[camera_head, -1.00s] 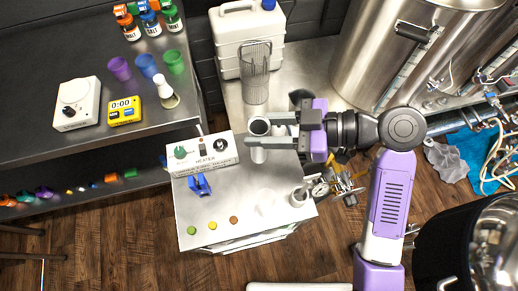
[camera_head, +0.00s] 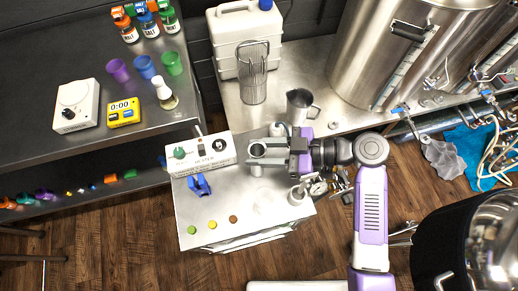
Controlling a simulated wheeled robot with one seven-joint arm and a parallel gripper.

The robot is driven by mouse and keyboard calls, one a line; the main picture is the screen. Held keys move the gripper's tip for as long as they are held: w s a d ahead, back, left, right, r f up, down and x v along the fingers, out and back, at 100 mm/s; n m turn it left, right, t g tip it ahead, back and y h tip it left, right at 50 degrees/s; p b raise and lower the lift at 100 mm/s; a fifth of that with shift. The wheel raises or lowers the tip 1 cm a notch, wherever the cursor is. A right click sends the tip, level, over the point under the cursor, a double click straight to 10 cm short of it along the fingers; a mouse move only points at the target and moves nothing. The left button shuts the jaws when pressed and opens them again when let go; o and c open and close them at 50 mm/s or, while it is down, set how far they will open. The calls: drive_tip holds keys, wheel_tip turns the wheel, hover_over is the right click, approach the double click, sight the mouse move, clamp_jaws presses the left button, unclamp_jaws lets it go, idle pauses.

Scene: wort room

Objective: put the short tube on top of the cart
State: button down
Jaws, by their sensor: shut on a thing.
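The short tube (camera_head: 257,170) is a grey metal cylinder with an open round top, held upright. My gripper (camera_head: 262,156) comes in from the right with its fingers around the tube and is shut on it. The cart (camera_head: 215,228) has a light top and stands below and in front of the tube. The tube overlaps the back part of the cart's top in the picture; I cannot tell whether its base touches the surface.
On the cart are a heater box (camera_head: 202,153) at the back left, a blue clip (camera_head: 199,184), several coloured dots along the front and a small white bottle (camera_head: 298,195) at the right.

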drive_tip(key=shift+f, duration=0.1)
drive_tip(key=c, duration=1)
unclamp_jaws()
drive_tip(key=shift+r, duration=0.25)
drive_tip(key=b+v, duration=0.2)
drive_tip(key=v, duration=1)
drive_tip(key=shift+f+b, duration=0.2)
drive_tip(key=shift+b, duration=0.2)
